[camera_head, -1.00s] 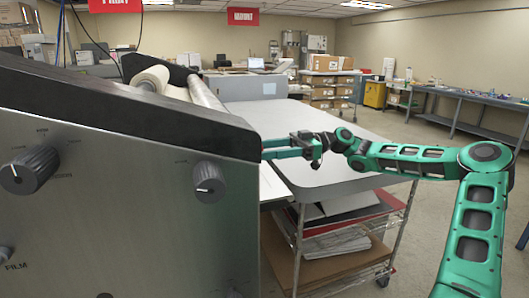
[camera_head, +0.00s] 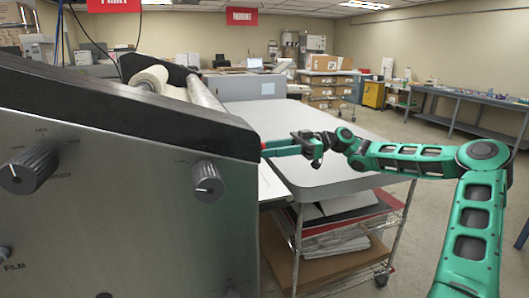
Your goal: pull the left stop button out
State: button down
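The laminator (camera_head: 120,215) fills the left of the view, with its brushed-metal side panel and black top edge. My gripper (camera_head: 272,149) is at the laminator's right edge, reaching in from the right, with its green fingers pointing left. A small red bit (camera_head: 263,147) shows at the fingertips, right against the laminator's edge. It may be part of a stop button, but it is too small to be sure. The laminator's corner hides what lies beyond, so I cannot tell whether the fingers are closed on it. No whole stop button is in view.
Black knobs (camera_head: 208,182) sit on the side panel. A wheeled cart with a pale top (camera_head: 345,160) stands under my arm, with sheets on its lower shelves. White rollers (camera_head: 205,95) lie behind the laminator's top. A workbench (camera_head: 470,100) runs along the right wall; the floor before it is clear.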

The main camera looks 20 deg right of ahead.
jog(key=c, duration=1.2)
grip_release()
jog(key=shift+w+d, duration=0.15)
jog(key=shift+d, duration=0.05)
jog(key=d, duration=1)
jog(key=shift+d+f, duration=0.1)
jog(key=shift+d, duration=0.3)
